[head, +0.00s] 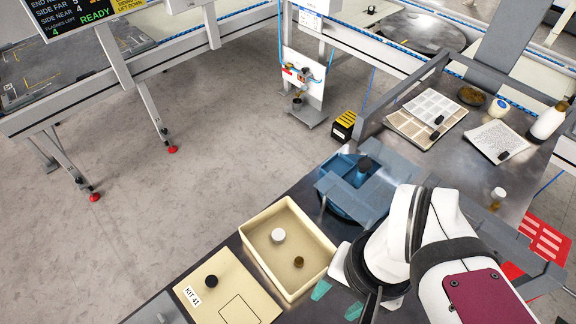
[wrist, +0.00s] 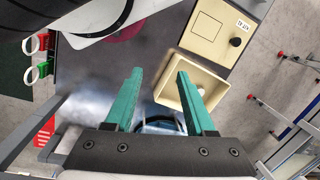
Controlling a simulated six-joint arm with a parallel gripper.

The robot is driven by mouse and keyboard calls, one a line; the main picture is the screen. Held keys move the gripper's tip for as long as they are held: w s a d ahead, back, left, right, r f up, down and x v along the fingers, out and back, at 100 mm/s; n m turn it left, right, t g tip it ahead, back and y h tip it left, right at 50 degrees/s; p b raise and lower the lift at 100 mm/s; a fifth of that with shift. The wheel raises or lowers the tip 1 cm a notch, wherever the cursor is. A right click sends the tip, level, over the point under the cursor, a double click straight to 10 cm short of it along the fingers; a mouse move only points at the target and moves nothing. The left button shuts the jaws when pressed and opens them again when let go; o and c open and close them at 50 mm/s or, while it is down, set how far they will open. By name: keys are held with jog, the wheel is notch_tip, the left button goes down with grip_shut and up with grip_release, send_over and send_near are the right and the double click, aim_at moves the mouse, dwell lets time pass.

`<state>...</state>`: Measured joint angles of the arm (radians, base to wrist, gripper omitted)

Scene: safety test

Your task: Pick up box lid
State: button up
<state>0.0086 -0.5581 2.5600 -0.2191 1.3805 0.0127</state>
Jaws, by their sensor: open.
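The box lid (head: 205,293) is a flat cream panel with a black knob (head: 211,281), a square outline and a "KIT 41" label. It lies on the bench beside the open cream box (head: 258,227). The box holds a white round piece (head: 278,235) and a small brown piece (head: 298,262). In the wrist view the lid (wrist: 207,42) is at the upper right, above the box (wrist: 220,90). My gripper (wrist: 160,73) has teal fingers, spread apart with nothing between them. In the head view my gripper (head: 338,301) is right of the box, apart from the lid; my arm partly hides it.
A blue open container (head: 338,165) stands just behind the box. Papers (head: 425,118), a white bottle (head: 547,121) and a small jar (head: 497,195) are at the back right. The bench's left edge borders open floor.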

jog(key=shift+o, duration=0.2)
jog(key=shift+o, duration=0.8)
jog(key=m+h, duration=0.2)
jog(key=m, duration=0.1)
send_over(211, 280)
notch_tip(211, 280, down, 4)
notch_tip(211, 280, down, 15)
jog(key=shift+f, duration=0.15)
grip_shut()
